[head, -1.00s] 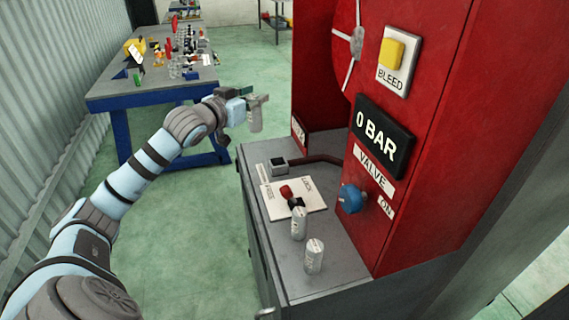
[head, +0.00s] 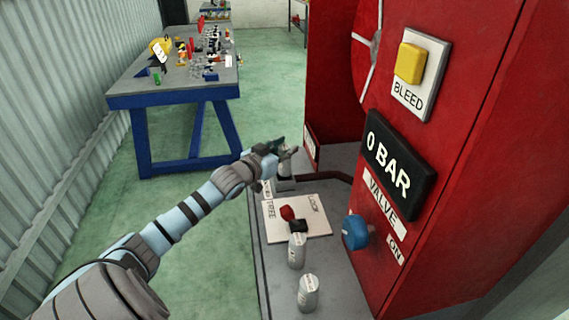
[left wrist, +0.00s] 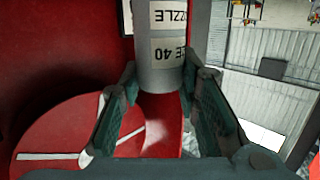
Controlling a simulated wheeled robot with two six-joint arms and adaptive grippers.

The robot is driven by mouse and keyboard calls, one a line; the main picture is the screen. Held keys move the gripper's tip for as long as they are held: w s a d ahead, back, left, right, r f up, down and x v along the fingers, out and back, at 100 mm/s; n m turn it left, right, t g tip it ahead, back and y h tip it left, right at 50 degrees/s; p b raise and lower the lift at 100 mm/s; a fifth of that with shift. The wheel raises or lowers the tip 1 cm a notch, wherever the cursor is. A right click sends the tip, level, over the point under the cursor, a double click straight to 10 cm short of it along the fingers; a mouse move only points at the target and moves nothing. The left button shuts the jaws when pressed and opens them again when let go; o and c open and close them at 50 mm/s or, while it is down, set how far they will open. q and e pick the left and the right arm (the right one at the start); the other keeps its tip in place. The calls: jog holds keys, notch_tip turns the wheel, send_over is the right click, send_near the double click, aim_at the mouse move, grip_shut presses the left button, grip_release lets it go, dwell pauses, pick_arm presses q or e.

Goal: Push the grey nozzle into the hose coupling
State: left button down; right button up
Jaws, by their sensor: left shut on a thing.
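My left gripper (head: 281,150) is shut on a grey nozzle (head: 285,161). The nozzle is a pale grey cylinder. In the left wrist view the nozzle (left wrist: 165,45) shows upside-down lettering, "NOZZLE" and "40", between the two dark fingers (left wrist: 160,105). In the head view it is over the hose coupling (head: 285,185), a small grey-and-black block on the cabinet top. The nozzle's lower end is close to the coupling; I cannot tell whether they touch. The coupling's mouth is hidden. My right gripper is not in view.
A red-knobbed lever (head: 288,212) stands on a white FREE/LOCK plate (head: 312,226). Two other grey cylinders (head: 297,250) (head: 308,292) stand in front. The red panel has a blue valve knob (head: 355,232), a "0 BAR" display (head: 398,166) and a yellow button (head: 410,63). A blue table (head: 165,98) stands behind.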

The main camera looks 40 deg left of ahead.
aim_at(284, 168)
pick_arm(q)
notch_tip(284, 168, down, 4)
jog(key=shift+r+b, duration=0.2)
jog(key=shift+b, duration=0.3)
jog(key=shift+s+f, duration=0.1)
jog(key=shift+f, duration=0.2)
jog(key=shift+r, duration=0.1)
jog(key=c, duration=1.2)
grip_release()
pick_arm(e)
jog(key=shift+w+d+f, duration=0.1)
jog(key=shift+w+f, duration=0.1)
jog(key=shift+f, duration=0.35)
